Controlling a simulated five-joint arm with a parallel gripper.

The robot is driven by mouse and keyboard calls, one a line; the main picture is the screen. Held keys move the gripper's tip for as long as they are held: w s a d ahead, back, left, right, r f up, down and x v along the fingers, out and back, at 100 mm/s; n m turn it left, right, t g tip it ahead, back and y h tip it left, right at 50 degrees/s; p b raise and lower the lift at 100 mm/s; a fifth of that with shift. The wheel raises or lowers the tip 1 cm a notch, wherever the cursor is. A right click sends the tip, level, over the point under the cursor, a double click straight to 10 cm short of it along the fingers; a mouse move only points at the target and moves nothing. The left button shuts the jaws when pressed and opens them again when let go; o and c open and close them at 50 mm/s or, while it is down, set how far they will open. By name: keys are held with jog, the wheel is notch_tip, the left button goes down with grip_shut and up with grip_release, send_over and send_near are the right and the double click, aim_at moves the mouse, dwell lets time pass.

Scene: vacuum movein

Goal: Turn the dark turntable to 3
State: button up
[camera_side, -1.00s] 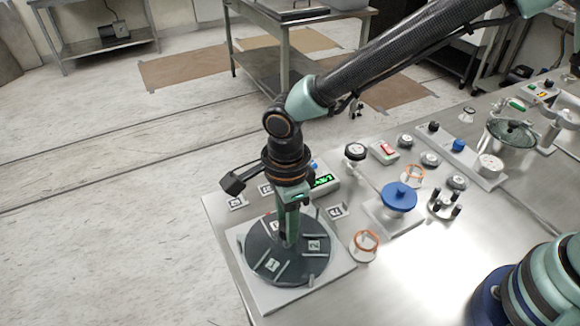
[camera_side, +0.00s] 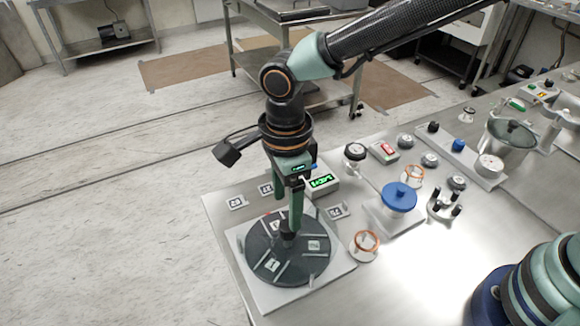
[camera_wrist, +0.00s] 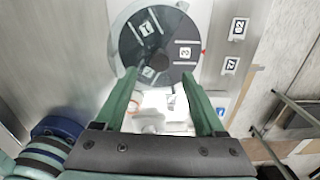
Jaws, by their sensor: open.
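The dark turntable (camera_side: 262,262) is a round disc with raised ribs and numbered labels on a pale square base. In the wrist view, the turntable (camera_wrist: 131,50) shows label 3 (camera_wrist: 185,51) on its right, facing a small red mark (camera_wrist: 204,52) at the rim. Label 1 is at upper left and a third label at the bottom. The dark hub (camera_side: 287,241) stands at the disc's centre. My gripper (camera_side: 288,222) is open and empty, pointing down above the disc. In the wrist view, my gripper (camera_wrist: 159,76) has its fingers spread apart over the disc's near edge.
A small box with a green display (camera_side: 322,182) stands behind the turntable. Numbered cards (camera_side: 237,202) lie near it. An orange-ringed jar (camera_side: 366,244) and a blue-topped knob (camera_side: 399,196) are to the right. The table's left edge is close to the base.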

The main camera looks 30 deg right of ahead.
aim_at(287, 225)
notch_tip(287, 225, up, 7)
dwell(0.3)
